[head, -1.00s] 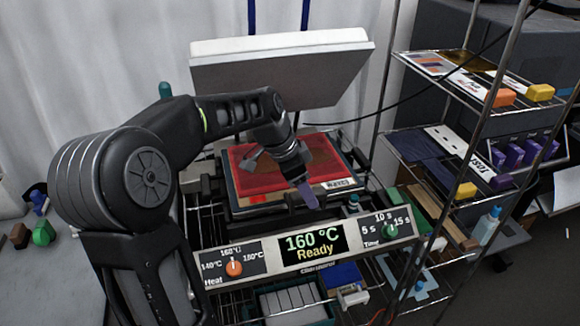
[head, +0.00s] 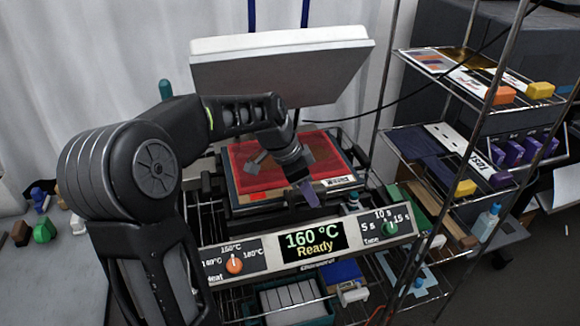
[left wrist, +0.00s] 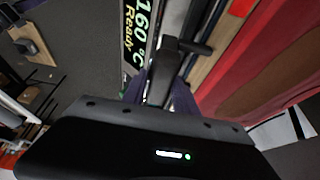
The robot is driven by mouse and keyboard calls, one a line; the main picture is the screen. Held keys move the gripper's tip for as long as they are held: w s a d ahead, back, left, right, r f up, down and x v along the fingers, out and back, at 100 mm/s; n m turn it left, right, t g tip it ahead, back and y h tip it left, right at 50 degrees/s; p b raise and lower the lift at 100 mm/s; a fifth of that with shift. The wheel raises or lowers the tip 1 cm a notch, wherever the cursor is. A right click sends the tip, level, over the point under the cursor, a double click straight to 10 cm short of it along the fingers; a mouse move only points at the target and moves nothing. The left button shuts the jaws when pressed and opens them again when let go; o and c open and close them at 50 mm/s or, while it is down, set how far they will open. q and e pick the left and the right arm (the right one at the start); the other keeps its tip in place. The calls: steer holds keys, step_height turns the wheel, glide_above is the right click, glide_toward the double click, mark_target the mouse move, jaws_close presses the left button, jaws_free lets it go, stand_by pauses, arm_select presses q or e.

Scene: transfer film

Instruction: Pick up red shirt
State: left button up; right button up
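The red shirt (head: 325,148) lies flat on the lower bed of the open heat press, with a dark brown print and a small grey shape on it. My left wrist hides part of it. In the left wrist view the red shirt (left wrist: 225,80) fills the upper right. My left gripper (head: 307,191) points down over the press bed's front edge. In the left wrist view my left gripper (left wrist: 160,90) has its two purple fingers apart, with a black press part seen between them. It holds no cloth. My right gripper is not in view.
The press's raised upper plate (head: 280,65) hangs behind the shirt. Its control panel (head: 310,243) reads 160 °C Ready and stands in front of the bed. A wire rack (head: 480,110) with several small items is close on the right. A table (head: 45,270) is at left.

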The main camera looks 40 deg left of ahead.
arm_select(q)
jaws_close()
stand_by(0.6)
step_height(320, 180, up, 10)
steer(key=shift+r+b, duration=0.1)
steer(key=shift+b, duration=0.5)
stand_by(0.6)
